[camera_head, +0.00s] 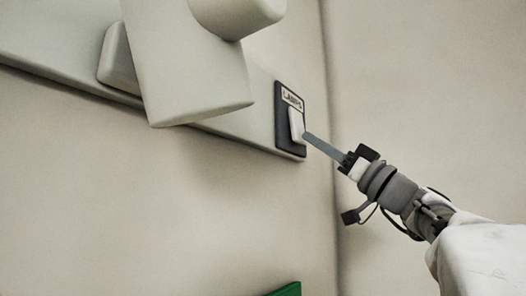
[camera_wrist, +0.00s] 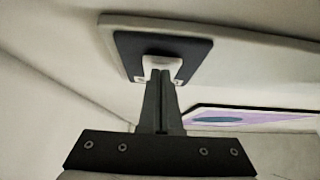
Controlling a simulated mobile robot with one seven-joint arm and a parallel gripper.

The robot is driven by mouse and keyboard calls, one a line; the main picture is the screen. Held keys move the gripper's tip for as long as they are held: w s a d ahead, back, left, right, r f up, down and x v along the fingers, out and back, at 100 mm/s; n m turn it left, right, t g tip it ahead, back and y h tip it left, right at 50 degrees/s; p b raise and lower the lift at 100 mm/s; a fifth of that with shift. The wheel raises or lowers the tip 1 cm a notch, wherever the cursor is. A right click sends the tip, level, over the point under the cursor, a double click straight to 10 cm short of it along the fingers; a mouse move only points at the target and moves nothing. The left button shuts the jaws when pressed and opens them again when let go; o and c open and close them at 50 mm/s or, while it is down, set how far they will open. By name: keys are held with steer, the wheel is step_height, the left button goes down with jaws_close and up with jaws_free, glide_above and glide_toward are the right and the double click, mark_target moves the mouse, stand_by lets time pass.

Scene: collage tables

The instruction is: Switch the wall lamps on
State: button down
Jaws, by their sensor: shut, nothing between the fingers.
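A white rocker switch (camera_head: 296,124) sits in a dark plate (camera_head: 281,117) labelled "LAMPS" on a pale wall rail. My gripper (camera_head: 306,136) comes from the lower right, with its shut fingertips at the lower part of the rocker. In the wrist view, my shut fingers (camera_wrist: 160,78) point at the white rocker (camera_wrist: 158,62) on its dark plate (camera_wrist: 124,50) and overlap its lower edge. They look to be touching it or very close; I cannot tell which. A large pale fixture (camera_head: 185,65) hangs on the rail; I cannot tell if it is a wall lamp.
The pale rail (camera_head: 225,128) runs along the wall, and the fixture juts out left of the switch. A wall corner is just right of the switch. A green edge (camera_head: 286,290) shows at the bottom. A purple-and-white picture (camera_wrist: 235,119) shows in the wrist view.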

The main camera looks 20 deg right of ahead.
steer(key=shift+w+a+f+b, duration=0.15)
steer(key=shift+w+a+b, duration=0.15)
steer(key=shift+b, duration=0.6)
steer(key=shift+d, duration=0.1)
